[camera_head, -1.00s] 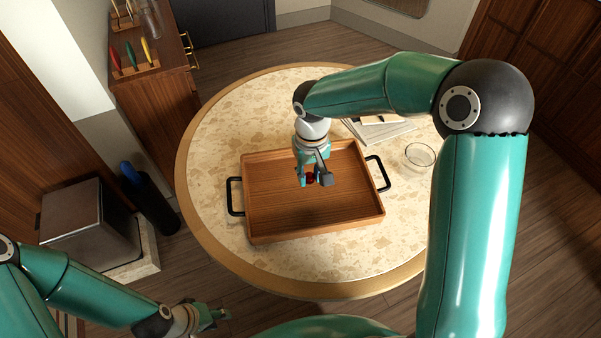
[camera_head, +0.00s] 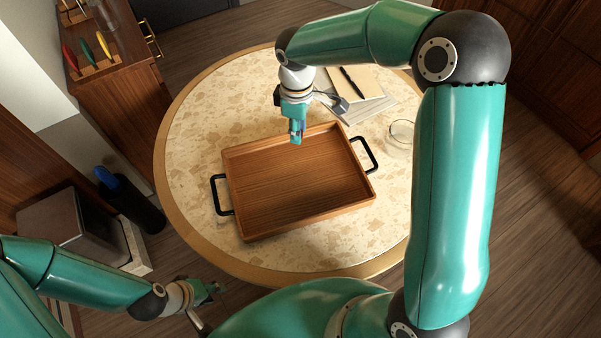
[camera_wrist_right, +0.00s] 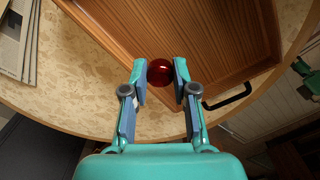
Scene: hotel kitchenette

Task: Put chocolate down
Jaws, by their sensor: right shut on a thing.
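The chocolate (camera_wrist_right: 159,72) is a round, shiny dark-red ball in the right wrist view. My right gripper (camera_head: 297,138) is shut on it, with a fingertip on either side (camera_wrist_right: 160,76). In the head view this gripper is over the far edge of the wooden tray (camera_head: 298,187), and its fingers hide the chocolate. The tray is empty, with black handles at both ends, and lies on the round table (camera_head: 190,130). It also shows in the wrist view (camera_wrist_right: 215,35). My left gripper (camera_head: 213,290) is low, off the table's near left side; its fingers are too small to read.
A notepad with a pen (camera_head: 358,84) lies on papers behind the tray's right side. The tabletop left of the tray is bare. A metal bin (camera_head: 62,222) and a dark bottle-like object (camera_head: 133,203) are at left.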

